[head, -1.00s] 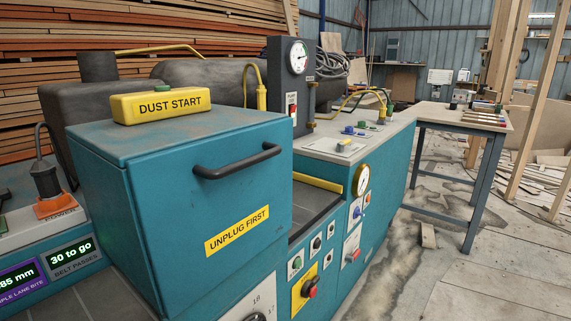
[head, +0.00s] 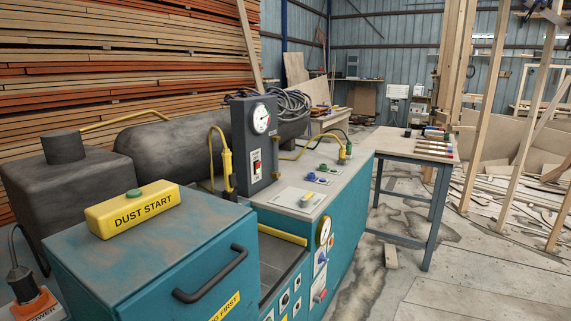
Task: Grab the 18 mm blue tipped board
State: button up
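Several small boards with coloured ends lie side by side at the right end of a grey-topped table (head: 390,146), in the right part of the head view. The group of boards (head: 434,143) is small in the picture. Red and dark ends show, but I cannot tell for sure which board has the blue tip, and no thickness can be read. My gripper is not in view.
A teal machine (head: 120,262) with a black handle, a yellow dust start box (head: 133,209) and a gauge column (head: 256,140) fills the left and middle foreground. Open floor (head: 440,290) lies at the lower right. Wooden posts (head: 487,110) stand behind the table.

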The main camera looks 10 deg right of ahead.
aim_at(429, 148)
jog(key=i+l+z, duration=0.4)
jog(key=i, duration=0.35)
jog(key=i+z, duration=0.4)
jog(key=i, duration=0.4)
jog(key=i+j+z, duration=0.25)
jog(key=i+z, duration=0.15)
jog(key=i, duration=0.35)
jog(key=i+l+z, duration=0.1)
jog(key=i+z, duration=0.35)
jog(key=i, duration=0.4)
jog(key=i+j+z, duration=0.25)
jog(key=i+z, duration=0.15)
jog(key=i, duration=0.45)
jog(key=i+l+u, duration=0.25)
jog(key=i, duration=0.25)
jog(key=i+l+u, duration=0.15)
jog(key=i+u, duration=0.15)
jog(key=i, duration=0.25)
jog(key=i+l+u, duration=1)
jog(key=l, duration=0.25)
jog(key=i+l+u, duration=0.1)
jog(key=l+u, duration=0.15)
jog(key=i+l+u, duration=0.1)
jog(key=l+u, duration=0.15)
jog(key=l, duration=0.3)
jog(key=j, duration=0.3)
jog(key=i+j, duration=0.1)
jog(key=j, duration=0.2)
